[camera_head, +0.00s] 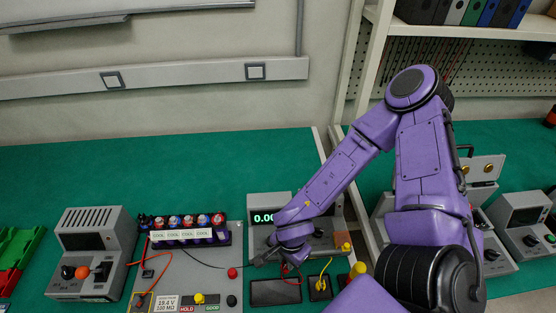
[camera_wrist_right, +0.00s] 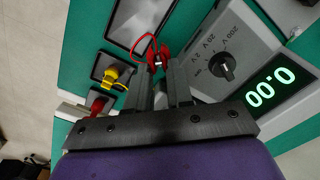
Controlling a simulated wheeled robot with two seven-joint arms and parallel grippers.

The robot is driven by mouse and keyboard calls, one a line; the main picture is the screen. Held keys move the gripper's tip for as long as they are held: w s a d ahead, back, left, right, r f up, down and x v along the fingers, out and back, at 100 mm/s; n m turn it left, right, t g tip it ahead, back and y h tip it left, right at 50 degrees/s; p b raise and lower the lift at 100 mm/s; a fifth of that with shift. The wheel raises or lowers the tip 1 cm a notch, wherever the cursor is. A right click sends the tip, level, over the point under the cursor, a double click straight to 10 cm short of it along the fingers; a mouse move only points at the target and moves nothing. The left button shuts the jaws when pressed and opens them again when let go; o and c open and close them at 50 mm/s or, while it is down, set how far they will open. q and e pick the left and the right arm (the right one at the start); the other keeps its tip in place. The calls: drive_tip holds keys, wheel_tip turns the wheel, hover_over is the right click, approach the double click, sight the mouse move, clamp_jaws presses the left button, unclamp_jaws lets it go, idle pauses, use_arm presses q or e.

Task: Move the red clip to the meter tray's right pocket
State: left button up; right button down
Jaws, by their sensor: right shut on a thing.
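The red clip (camera_wrist_right: 156,56) is between the fingertips of my right gripper (camera_wrist_right: 161,68) in the right wrist view, with a red lead looping from it. The gripper is shut on it. In the head view my right gripper (camera_head: 287,262) points down in front of the meter (camera_head: 265,212), and the clip is mostly hidden. The meter tray has a wide dark recess (camera_head: 275,292) and a smaller pocket (camera_head: 320,287) to its right, holding a yellow clip (camera_wrist_right: 118,76). My left gripper is not in view.
A board (camera_head: 190,270) with a red knob, wires and a row of labelled cells (camera_head: 187,233) stands left of the gripper. A grey instrument (camera_head: 90,255) stands further left. Other instruments (camera_head: 525,222) stand at the right. The green table behind is clear.

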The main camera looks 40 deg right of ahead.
drive_tip(key=shift+s+a+f+m+h+b, duration=0.15)
drive_tip(key=shift+s+a+f+m+b, duration=0.55)
drive_tip(key=shift+m, duration=3.7)
drive_tip(key=shift+s+a+f+m+h+b, duration=0.3)
drive_tip(key=shift+s+f+m+b, duration=0.5)
drive_tip(key=shift+m, duration=3.6)
drive_tip(key=shift+s+a+f+m+h+b, duration=0.1)
drive_tip(key=shift+s+a+f+m+b, duration=0.7)
drive_tip(key=shift+m, duration=3.6)
drive_tip(key=shift+s+d+f, duration=0.1)
drive_tip(key=shift+s+f, duration=0.05)
drive_tip(key=shift+f, duration=0.1)
drive_tip(key=shift+f, duration=0.2)
drive_tip(key=c, duration=0.9)
unclamp_jaws()
